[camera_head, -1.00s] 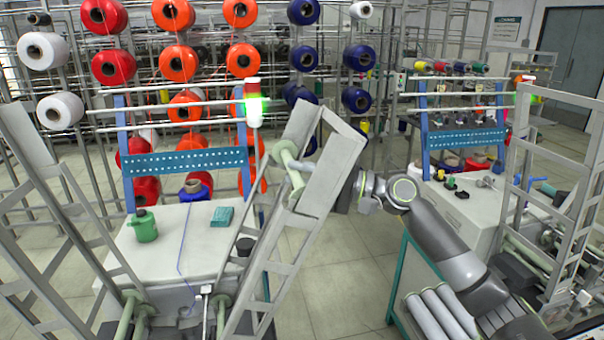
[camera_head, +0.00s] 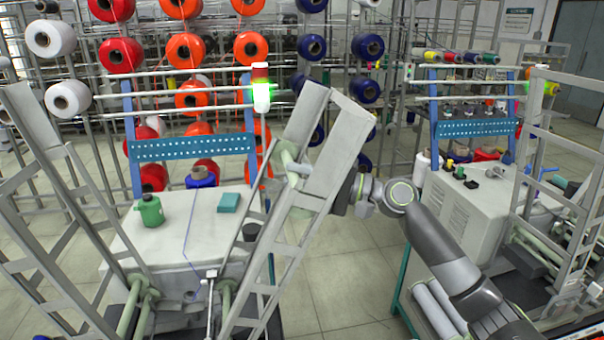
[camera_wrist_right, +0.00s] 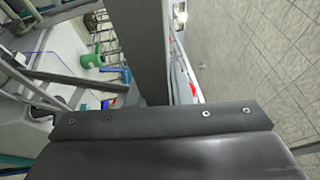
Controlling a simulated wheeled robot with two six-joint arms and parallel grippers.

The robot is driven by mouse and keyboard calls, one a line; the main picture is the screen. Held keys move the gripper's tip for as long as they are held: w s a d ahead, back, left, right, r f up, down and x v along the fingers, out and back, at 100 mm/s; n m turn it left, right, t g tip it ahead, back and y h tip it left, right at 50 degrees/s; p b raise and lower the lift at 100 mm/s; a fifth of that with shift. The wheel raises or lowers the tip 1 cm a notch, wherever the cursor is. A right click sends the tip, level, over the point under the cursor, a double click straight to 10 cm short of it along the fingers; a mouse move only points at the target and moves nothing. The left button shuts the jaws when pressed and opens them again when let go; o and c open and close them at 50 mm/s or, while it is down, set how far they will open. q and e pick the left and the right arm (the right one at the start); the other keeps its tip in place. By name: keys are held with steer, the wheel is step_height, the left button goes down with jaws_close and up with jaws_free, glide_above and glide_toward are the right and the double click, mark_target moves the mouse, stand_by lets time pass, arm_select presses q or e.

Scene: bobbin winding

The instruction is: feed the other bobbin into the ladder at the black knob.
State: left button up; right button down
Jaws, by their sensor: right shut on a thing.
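A pale green bobbin (camera_head: 290,156) shows at the top of the slanted grey ladder (camera_head: 327,165) on the near machine, partly hidden by its side panel. My right arm reaches this ladder from the right. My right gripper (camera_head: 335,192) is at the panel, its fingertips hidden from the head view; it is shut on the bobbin. The right wrist view shows dark gripper housing (camera_wrist_right: 165,135) in front, a grey upright (camera_wrist_right: 153,50) beyond, and no fingertips. A black knob (camera_head: 251,231) sits low beside the ladder. My left gripper is out of view.
A green canister (camera_head: 151,211) and teal box (camera_head: 229,202) stand on the white machine top (camera_head: 175,240). A second ladder (camera_head: 45,215) leans on the left. Another machine (camera_head: 465,205) stands at right. Free floor (camera_head: 345,270) lies between the machines.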

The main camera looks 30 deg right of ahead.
steer(key=c, duration=1.2)
jaws_free()
steer(key=shift+c, duration=0.2)
steer(key=shift+o, duration=0.5)
steer(key=shift+o, duration=1.1)
steer(key=s+d+r+b, duration=0.3)
steer(key=s+d+b, duration=0.1)
steer(key=d+b, duration=0.2)
steer(key=shift+s+d+r, duration=0.3)
steer(key=shift+s+d, duration=0.05)
steer(key=shift+d, duration=0.4)
